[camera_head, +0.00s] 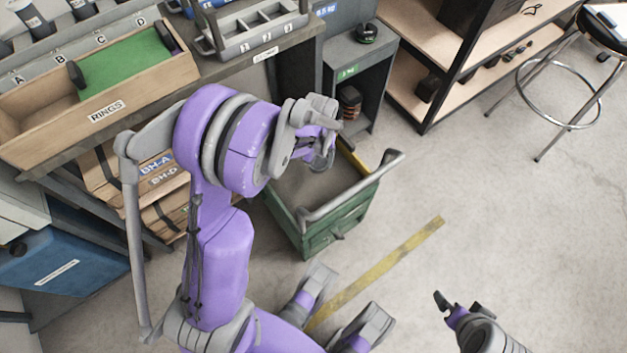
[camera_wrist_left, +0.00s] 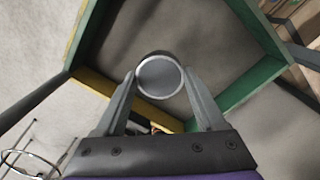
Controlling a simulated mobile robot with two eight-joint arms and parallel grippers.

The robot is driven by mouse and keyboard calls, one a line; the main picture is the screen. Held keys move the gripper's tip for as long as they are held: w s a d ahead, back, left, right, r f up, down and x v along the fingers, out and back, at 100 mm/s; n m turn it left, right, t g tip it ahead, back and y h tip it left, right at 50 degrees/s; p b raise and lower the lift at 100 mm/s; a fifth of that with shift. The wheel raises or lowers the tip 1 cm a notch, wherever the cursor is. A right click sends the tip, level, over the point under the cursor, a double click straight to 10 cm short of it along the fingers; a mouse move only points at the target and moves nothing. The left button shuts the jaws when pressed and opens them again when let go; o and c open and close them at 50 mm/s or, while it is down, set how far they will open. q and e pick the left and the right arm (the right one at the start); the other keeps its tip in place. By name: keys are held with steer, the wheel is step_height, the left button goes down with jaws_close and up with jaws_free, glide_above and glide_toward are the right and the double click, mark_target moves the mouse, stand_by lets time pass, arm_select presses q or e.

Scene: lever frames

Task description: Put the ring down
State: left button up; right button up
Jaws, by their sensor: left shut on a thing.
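My left gripper (camera_wrist_left: 160,88) is shut on a round grey piece with a pale rim, the ring (camera_wrist_left: 160,76), held between its two fingertips. In the head view my left gripper (camera_head: 322,150) is over the green open-topped bin (camera_head: 335,228), and the ring is hard to make out there. In the left wrist view the bin's floor shows behind the ring, with its green wall (camera_wrist_left: 250,84) and yellow edge around. The ring's height above the floor is unclear. My right gripper (camera_head: 458,306) is at the bottom right, away from the bin; its jaw state is unclear.
A wooden tray marked RINGS (camera_head: 150,88), with a green mat (camera_head: 125,66), is on the bench at the upper left. A grey divided caddy (camera_head: 255,35) is beside it. Shelves (camera_head: 430,80) and a stool (camera_head: 570,70) are to the right. Floor right of the bin is clear.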

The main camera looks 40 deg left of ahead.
arm_select(q)
steer(key=b, duration=0.3)
glide_above(315, 181)
step_height(315, 181, down, 8)
steer(key=shift+r, duration=0.1)
steer(key=shift+f+b, duration=0.4)
steer(key=shift+f, duration=1.65)
arm_select(e)
steer(key=x, duration=0.2)
steer(key=s+x, duration=0.1)
steer(key=x, duration=0.2)
steer(key=shift+f, duration=0.3)
arm_select(q)
steer(key=shift+d, duration=0.1)
steer(key=shift+f, duration=0.2)
steer(key=o, duration=1.5)
steer(key=shift+o, duration=0.2)
arm_select(e)
steer(key=shift+f, duration=0.2)
arm_select(q)
steer(key=shift+r, duration=0.1)
